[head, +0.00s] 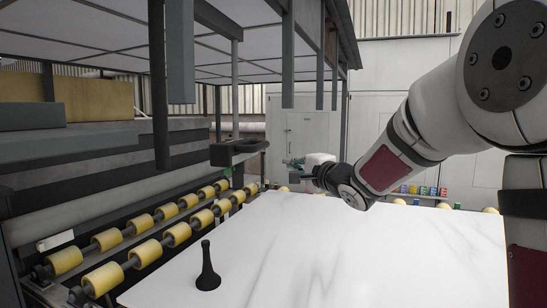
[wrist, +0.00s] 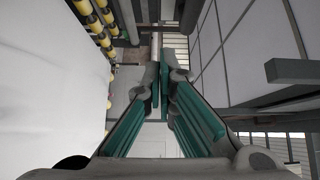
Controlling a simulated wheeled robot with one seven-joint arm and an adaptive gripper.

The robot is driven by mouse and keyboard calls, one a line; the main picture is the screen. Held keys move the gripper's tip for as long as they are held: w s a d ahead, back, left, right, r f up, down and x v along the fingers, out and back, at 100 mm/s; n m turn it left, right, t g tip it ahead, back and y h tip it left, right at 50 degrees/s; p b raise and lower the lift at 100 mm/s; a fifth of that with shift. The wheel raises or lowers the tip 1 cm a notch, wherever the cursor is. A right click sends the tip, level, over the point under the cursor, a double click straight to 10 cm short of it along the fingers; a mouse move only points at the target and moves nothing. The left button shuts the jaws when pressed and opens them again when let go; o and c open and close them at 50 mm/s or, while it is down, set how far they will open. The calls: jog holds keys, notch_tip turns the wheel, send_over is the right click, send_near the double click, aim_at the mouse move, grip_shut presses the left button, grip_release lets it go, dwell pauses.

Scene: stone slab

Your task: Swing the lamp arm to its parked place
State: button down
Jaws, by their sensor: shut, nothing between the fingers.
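A dark grey horizontal arm with a thick block-like end (head: 236,152), which looks like the lamp arm, is at the bottom of a thin pole (head: 235,95) under the canopy. It hangs above the slab's far left corner. My gripper (head: 288,162) comes in from the right and points left, just right of the arm's narrow end. A small gap seems to separate them, but I cannot tell the depth. In the wrist view my gripper (wrist: 163,90) has its teal-padded fingers together at the tips, with nothing between them. I cannot make out the parked place.
The white stone slab (head: 330,245) fills the front, with a black upright peg-like object (head: 207,270) on it. Yellow rollers (head: 140,245) run along its left. Dark posts (head: 158,90) hang from the canopy. Small coloured containers (head: 423,190) stand behind the slab.

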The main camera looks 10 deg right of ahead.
jog(key=shift+d, duration=0.2)
jog(key=shift+s+a+x, duration=0.1)
jog(key=shift+a+x, duration=0.4)
jog(key=shift+x, duration=1.65)
jog(key=shift+s+a+x, duration=0.1)
jog(key=shift+a+x, duration=0.35)
jog(key=shift+x, duration=1.75)
jog(key=shift+s+a+x, duration=0.15)
jog(key=shift+a+x, duration=0.35)
jog(key=shift+x, duration=1.65)
